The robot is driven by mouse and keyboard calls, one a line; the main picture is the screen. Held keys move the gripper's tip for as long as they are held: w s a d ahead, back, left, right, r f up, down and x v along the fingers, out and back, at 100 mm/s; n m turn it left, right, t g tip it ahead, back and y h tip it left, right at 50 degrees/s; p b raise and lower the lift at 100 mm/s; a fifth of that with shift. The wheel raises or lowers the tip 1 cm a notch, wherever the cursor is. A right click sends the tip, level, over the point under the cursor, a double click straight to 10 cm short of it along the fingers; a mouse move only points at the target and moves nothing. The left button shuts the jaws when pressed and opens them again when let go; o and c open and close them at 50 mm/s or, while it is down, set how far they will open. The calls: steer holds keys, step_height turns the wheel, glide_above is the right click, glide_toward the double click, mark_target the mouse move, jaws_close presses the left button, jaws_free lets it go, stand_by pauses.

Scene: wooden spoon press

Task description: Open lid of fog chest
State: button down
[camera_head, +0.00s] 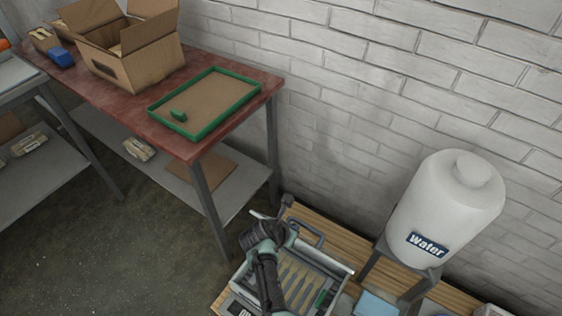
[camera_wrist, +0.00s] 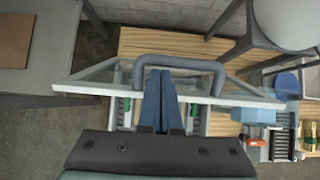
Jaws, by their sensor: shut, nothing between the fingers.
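The fog chest (camera_head: 318,262) is a pale-framed box at the bottom middle of the head view, with several wooden spoons visible inside. Its lid (camera_wrist: 95,78) in the wrist view has clear glass in a white frame and a grey, arched handle (camera_wrist: 180,64). My gripper (camera_wrist: 160,72) is shut and empty. Its blue fingers point into the space framed by the handle; whether they touch it I cannot tell. How far the lid is raised is unclear. My arm covers part of the chest in the head view.
A white water tank (camera_head: 445,205) on a stand is right of the chest, on the same slatted wooden bench (camera_head: 345,232). A red-topped table (camera_head: 145,108) holds a cardboard box (camera_head: 135,65) and a green-rimmed tray (camera_head: 190,133). A brick wall (camera_head: 330,90) stands behind.

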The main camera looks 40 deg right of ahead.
steer(key=w+d+b, duration=0.3)
steer(key=d+b, duration=0.6)
steer(key=b, duration=0.1)
steer(key=w+d+b, duration=0.3)
steer(key=d+b, duration=0.6)
steer(key=b, duration=0.1)
steer(key=shift+w+d+r, duration=0.35)
steer(key=shift+r, duration=0.05)
